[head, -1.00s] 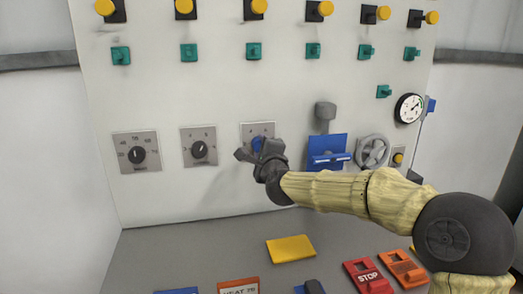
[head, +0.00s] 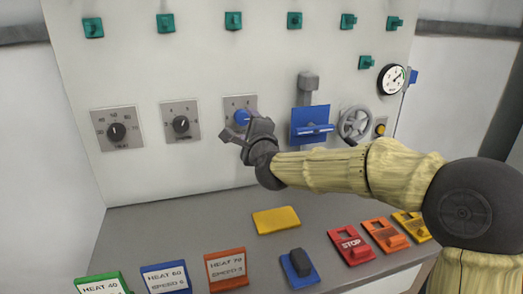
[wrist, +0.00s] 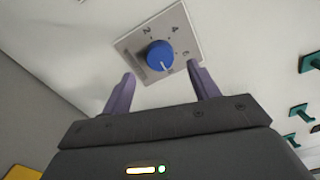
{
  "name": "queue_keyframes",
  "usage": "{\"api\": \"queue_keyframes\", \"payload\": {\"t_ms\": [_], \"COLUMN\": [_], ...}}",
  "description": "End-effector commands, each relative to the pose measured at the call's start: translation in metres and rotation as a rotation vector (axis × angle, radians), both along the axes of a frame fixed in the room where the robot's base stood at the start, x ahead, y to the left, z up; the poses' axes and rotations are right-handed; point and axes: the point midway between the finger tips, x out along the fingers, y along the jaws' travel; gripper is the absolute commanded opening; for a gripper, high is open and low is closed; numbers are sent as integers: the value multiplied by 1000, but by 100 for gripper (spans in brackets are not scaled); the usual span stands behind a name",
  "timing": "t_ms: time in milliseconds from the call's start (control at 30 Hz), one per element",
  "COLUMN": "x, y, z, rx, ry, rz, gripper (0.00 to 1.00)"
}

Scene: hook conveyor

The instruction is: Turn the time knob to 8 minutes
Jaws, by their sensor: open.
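The time knob is a round blue knob (head: 241,117) on a square grey dial plate (head: 231,102), the rightmost of three dials on the white panel. In the wrist view the blue knob (wrist: 159,54) shows whole. Its white pointer line aims toward the picture bottom, slightly right, near a mark I cannot read clearly. The numerals 2, 4 and 6 show on the plate (wrist: 128,45). My gripper (head: 247,130) is just in front of the knob and partly covers the dial. In the wrist view my gripper (wrist: 160,76) is open and empty, its purple fingers short of the knob and spread wider than it.
Two black-knobbed dials, heat (head: 116,131) and a middle one (head: 181,124), are left of it. A blue bracket (head: 309,125), a handwheel (head: 354,124) and a gauge (head: 390,79) are right. Cards and a STOP block (head: 351,245) lie on the grey desk.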

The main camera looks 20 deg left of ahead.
Motion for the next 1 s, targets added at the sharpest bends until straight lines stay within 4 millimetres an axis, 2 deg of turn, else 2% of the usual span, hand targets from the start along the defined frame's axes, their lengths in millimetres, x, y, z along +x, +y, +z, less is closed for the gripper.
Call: {"api": "queue_keyframes", "payload": {"t_ms": [200,600,800,1000], "x": [-33,-85,-103,-109], "y": [-21,-53,-64,-67], "z": [0,0,1,-1], "rx": [-4,-6,-2,-1], "ry": [-3,-2,-2,2], "rz": [-2,-4,-3,1], "gripper": [60,60,60,60]}}
